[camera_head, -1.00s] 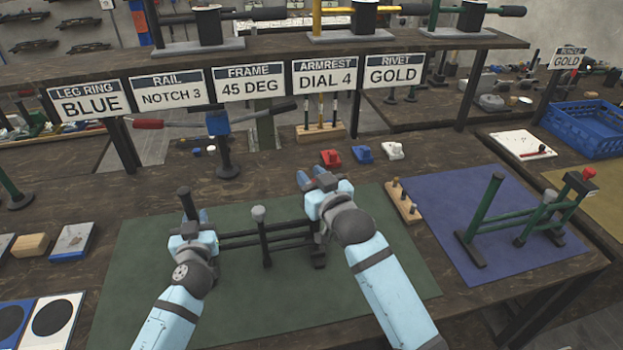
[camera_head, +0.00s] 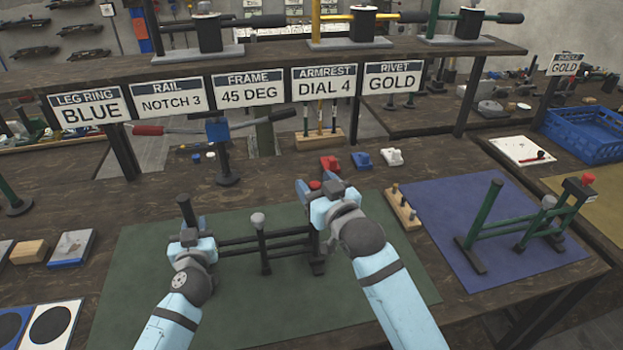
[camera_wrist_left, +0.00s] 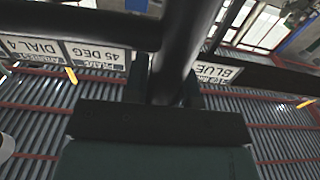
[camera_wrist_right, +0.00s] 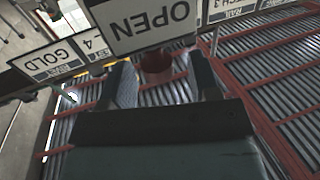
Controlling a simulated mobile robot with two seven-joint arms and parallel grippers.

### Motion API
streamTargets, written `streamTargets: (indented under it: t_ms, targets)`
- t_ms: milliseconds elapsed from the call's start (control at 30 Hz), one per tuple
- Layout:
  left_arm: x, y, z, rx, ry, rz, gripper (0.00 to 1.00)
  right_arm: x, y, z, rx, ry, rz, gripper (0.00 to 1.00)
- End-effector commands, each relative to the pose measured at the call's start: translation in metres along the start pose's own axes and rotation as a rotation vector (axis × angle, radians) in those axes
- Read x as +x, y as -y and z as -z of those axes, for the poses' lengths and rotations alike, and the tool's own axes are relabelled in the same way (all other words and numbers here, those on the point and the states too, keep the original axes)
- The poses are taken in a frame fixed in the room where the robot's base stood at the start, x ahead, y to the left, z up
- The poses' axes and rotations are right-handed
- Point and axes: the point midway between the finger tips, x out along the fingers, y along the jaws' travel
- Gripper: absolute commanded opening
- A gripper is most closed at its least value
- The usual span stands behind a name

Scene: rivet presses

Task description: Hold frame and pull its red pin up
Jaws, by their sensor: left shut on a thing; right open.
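The dark frame (camera_head: 265,238) stands on a green mat, with a tall left post (camera_head: 186,208), a grey-knobbed middle post and horizontal rails. My left gripper (camera_head: 192,232) is shut around the left post; the dark post also shows between its jaws in the left wrist view (camera_wrist_left: 180,50). The red pin (camera_head: 315,185) is at the top of the frame's right end, mostly hidden in the head view. My right gripper (camera_head: 318,188) is open there. In the right wrist view the red pin (camera_wrist_right: 155,65) sits between the open fingers, beside a plate reading "OPEN" (camera_wrist_right: 150,20).
A similar green frame (camera_head: 530,228) with a red knob stands on a blue mat at right. A wooden peg block (camera_head: 402,212) is just right of my right gripper. Red, blue and white small parts (camera_head: 361,160) lie behind. A sign shelf (camera_head: 260,64) spans the back.

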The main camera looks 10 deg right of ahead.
Motion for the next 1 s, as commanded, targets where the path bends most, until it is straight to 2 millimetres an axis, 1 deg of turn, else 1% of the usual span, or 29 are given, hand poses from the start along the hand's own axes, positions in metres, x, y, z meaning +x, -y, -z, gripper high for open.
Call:
streamTargets:
  t_ms: [33,200,300,400,500,600,1000]
  targets:
    - [0.0,0.0,0.001,-0.003,-0.001,0.0,0.0,-0.012,0.0,-0.001,0.0,0.002,0.0,0.56]
    - [0.0,0.0,0.001,-0.003,-0.001,0.0,0.0,-0.049,0.0,-0.001,0.0,0.001,0.0,0.56]
    - [0.0,0.0,0.001,-0.003,-0.001,0.0,0.0,-0.068,0.0,0.0,0.0,0.001,0.0,0.56]
    - [0.0,0.0,0.001,-0.003,-0.001,0.0,0.0,-0.082,0.0,-0.001,0.0,0.001,0.0,0.56]
    - [0.0,0.0,0.001,-0.003,-0.001,0.0,0.0,-0.091,0.0,0.0,0.0,0.0,0.0,0.56]
    - [0.0,0.0,0.001,-0.003,-0.001,0.0,0.0,-0.095,0.0,0.0,0.0,-0.001,0.0,0.56]
    - [0.0,0.0,0.002,-0.003,-0.002,0.0,0.0,-0.096,0.0,0.0,0.0,-0.001,0.0,0.56]
